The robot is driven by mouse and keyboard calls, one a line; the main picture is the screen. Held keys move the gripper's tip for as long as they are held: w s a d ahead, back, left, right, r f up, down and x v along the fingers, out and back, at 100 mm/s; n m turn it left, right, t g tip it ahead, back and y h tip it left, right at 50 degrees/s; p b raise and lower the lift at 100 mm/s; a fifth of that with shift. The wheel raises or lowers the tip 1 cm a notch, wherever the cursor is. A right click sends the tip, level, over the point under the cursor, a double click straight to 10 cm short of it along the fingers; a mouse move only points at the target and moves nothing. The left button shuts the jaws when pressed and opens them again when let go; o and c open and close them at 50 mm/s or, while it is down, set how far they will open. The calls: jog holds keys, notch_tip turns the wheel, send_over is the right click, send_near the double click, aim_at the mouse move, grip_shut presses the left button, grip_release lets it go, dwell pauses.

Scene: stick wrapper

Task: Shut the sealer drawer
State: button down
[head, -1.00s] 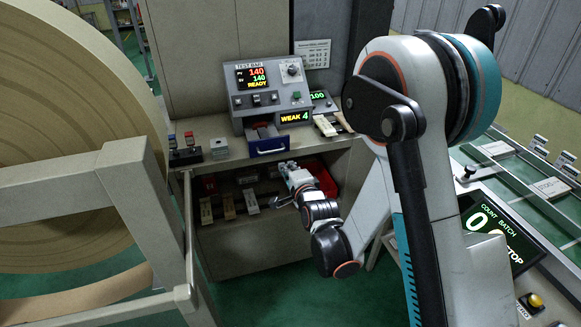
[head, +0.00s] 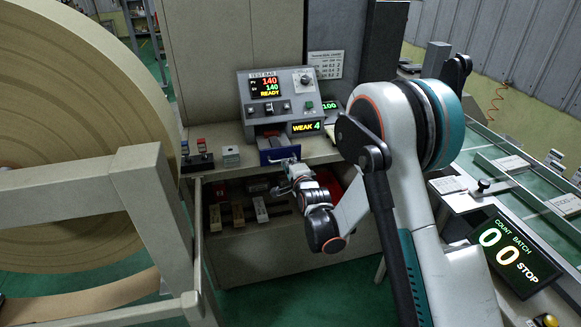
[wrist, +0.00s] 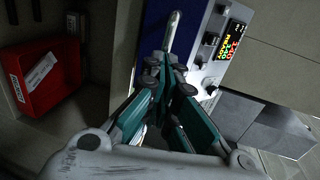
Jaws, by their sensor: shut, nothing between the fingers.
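The sealer drawer (head: 280,155) has a blue front with a pale bar handle, and it stands out from under the grey test bar unit (head: 275,92) on the bench. In the wrist view its blue front (wrist: 153,30) and silver handle (wrist: 172,34) are just beyond my fingertips. My gripper (head: 290,165) is shut and empty, low in front of the drawer's right part. In the wrist view my gripper (wrist: 171,66) has its fingers together, close to the handle's near end. I cannot tell whether they touch it.
A red bin (wrist: 48,76) lies on the shelf below the bench. Pale sample strips (head: 238,214) lie on that shelf at left. A big paper roll (head: 70,75) and its grey frame (head: 160,190) stand at left. A conveyor with a count display (head: 505,250) is at right.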

aim_at(276, 145)
jog(key=r+x, duration=0.1)
jog(key=x, duration=0.4)
jog(key=r+x, duration=0.1)
jog(key=x, duration=0.4)
jog(key=r+x, duration=0.1)
jog(key=x, duration=0.5)
jog(key=shift+w, duration=0.35)
jog(key=shift+w+r, duration=0.1)
jog(key=shift+w, duration=0.1)
jog(key=shift+r, duration=0.1)
